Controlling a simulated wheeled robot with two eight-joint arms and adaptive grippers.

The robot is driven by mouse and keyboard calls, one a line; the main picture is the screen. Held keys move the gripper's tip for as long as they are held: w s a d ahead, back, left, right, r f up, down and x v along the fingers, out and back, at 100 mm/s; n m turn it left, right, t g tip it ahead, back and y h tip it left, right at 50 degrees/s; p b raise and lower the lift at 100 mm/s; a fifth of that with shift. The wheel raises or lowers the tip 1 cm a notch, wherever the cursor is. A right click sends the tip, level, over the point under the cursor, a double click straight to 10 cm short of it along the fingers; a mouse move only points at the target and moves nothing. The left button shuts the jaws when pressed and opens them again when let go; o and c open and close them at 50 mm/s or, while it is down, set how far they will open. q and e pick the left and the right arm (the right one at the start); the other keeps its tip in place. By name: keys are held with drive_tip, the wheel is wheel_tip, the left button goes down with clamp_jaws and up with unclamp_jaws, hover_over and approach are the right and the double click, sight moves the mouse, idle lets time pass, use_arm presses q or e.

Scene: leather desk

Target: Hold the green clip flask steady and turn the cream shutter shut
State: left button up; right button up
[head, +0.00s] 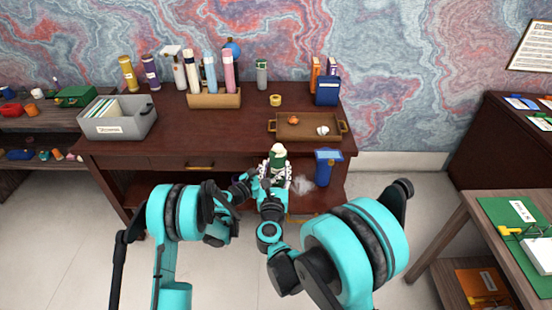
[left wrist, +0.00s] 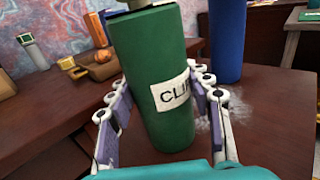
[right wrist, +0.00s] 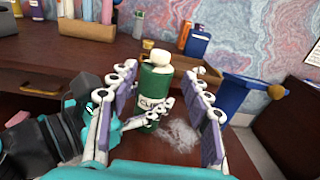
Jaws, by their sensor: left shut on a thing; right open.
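The green clip flask (head: 279,160) stands upright on the lower brown surface in front of the desk. Its "CLIP" label is partly cut off in the left wrist view (left wrist: 160,85). The cream shutter (right wrist: 157,58) is the rounded cap on top; it also shows in the head view (head: 278,149). My left gripper (left wrist: 157,92) is shut on the flask body, one finger on each side. My right gripper (right wrist: 160,75) is open, with its fingers on either side of the shutter and flask top in its view; I cannot tell whether it touches them.
A blue container (head: 328,166) stands just right of the flask, beside a whitish patch (right wrist: 180,135) on the surface. Behind is the desk with a brown tray (head: 290,135), a grey box (head: 133,128) and several bottles.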

sight(280, 151)
drive_tip(key=d+n+g+y, duration=0.1)
drive_tip(key=d+n+y, duration=0.45)
drive_tip(key=y, duration=0.25)
drive_tip(key=x, duration=1.1)
drive_tip(key=shift+w+a+f, duration=0.25)
drive_tip(key=shift+f, duration=0.1)
clamp_jaws()
